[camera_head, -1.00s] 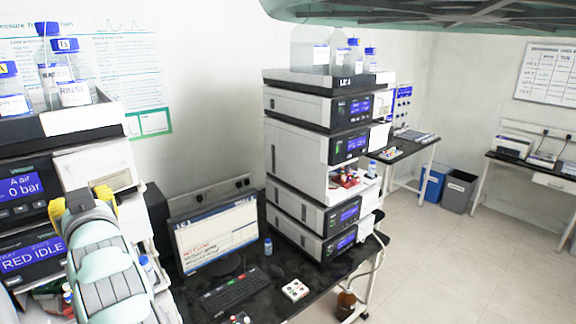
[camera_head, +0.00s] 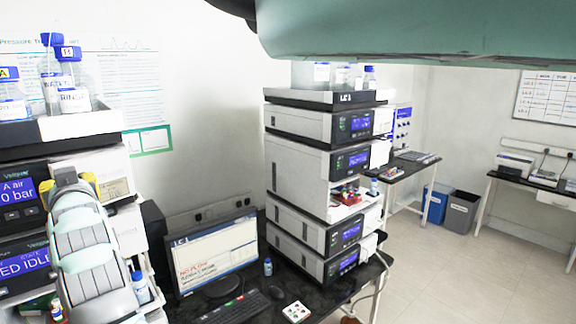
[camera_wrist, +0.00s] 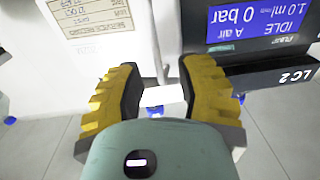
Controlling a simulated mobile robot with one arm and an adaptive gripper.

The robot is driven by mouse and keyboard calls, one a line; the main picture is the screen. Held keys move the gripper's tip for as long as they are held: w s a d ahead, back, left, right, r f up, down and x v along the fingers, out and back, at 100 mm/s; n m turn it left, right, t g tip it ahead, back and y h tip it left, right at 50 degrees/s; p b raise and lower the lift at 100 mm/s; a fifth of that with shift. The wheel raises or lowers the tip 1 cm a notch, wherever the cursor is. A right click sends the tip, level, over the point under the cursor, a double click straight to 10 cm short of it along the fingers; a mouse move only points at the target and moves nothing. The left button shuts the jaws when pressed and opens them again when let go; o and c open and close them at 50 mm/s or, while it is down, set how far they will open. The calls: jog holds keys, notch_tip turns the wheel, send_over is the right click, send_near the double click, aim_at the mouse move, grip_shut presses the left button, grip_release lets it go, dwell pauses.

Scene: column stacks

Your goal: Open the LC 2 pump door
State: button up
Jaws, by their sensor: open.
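The LC 2 pump shows at the left of the head view as a dark front with a blue display (camera_head: 18,193) reading "A air" and "0 bar". In the wrist view its display (camera_wrist: 258,20) appears upside down, above the "LC 2" label (camera_wrist: 295,77). Beside the display is a white panel (camera_head: 112,163) with a printed paper label, also in the wrist view (camera_wrist: 60,45); I cannot tell whether this is the door.
Bottles (camera_head: 72,85) stand in a tray on top of the left stack. A second stack (camera_head: 297,170) of modules stands on the black bench in the middle, with a monitor (camera_head: 215,255) and keyboard (camera_head: 237,308) beside it. Open floor lies to the right.

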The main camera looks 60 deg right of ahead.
jog(key=shift+w, duration=0.75)
jog(key=shift+o, duration=0.2)
jog(key=shift+d, duration=0.1)
grip_shut()
